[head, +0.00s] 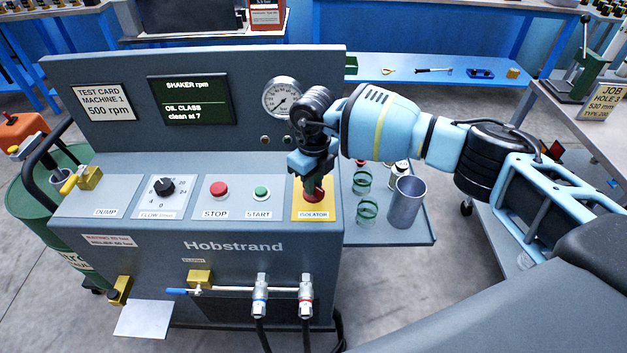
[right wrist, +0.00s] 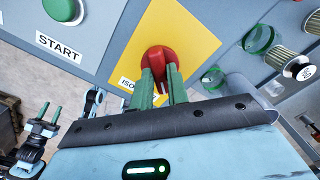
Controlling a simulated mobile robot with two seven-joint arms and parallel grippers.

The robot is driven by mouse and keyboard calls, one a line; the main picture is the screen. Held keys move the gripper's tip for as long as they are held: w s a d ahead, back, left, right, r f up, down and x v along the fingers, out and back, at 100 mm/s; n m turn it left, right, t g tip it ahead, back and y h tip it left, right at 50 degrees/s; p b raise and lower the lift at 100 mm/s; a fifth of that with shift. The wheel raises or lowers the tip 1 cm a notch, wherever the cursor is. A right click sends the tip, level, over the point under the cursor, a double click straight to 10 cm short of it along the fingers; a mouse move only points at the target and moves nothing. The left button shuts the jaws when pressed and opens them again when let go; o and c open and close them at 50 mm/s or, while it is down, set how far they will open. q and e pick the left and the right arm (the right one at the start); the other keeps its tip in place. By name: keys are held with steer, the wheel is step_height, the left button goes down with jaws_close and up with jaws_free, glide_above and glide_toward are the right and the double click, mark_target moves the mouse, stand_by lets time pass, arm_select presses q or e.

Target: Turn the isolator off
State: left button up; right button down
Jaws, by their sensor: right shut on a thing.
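The isolator is a red rotary knob (head: 314,196) on a yellow plate labelled ISOLATOR (head: 299,211), at the right end of the machine's sloping panel. My right gripper (head: 313,183) comes down on it from above, shut on the knob. In the right wrist view, the green fingers of my right gripper (right wrist: 162,84) sit on either side of the red knob (right wrist: 158,57) and partly hide it and the label. My left gripper (right wrist: 48,113) shows small at the lower left of the right wrist view, its green fingers apart and empty. The head view does not show it.
A green START button (head: 261,193), a red STOP button (head: 219,189) and a flow dial (head: 163,187) lie left of the isolator. A side shelf (head: 424,236) right of the machine holds a metal cup (head: 405,203) and green-rimmed sieves (head: 367,209). A gauge (head: 282,97) stands behind.

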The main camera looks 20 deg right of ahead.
steer(key=n, duration=0.5)
steer(key=shift+b, duration=0.35)
arm_select(q)
steer(key=shift+s+f, duration=0.45)
steer(key=shift+f, duration=0.25)
arm_select(e)
steer(key=shift+n, duration=1.7)
arm_select(q)
steer(key=shift+d, duration=0.1)
steer(key=shift+f, duration=0.1)
arm_select(e)
steer(key=c, duration=1.4)
jaws_free()
steer(key=shift+o, duration=0.2)
arm_select(q)
steer(key=shift+b, duration=0.3)
arm_select(e)
steer(key=shift+r, duration=3.9)
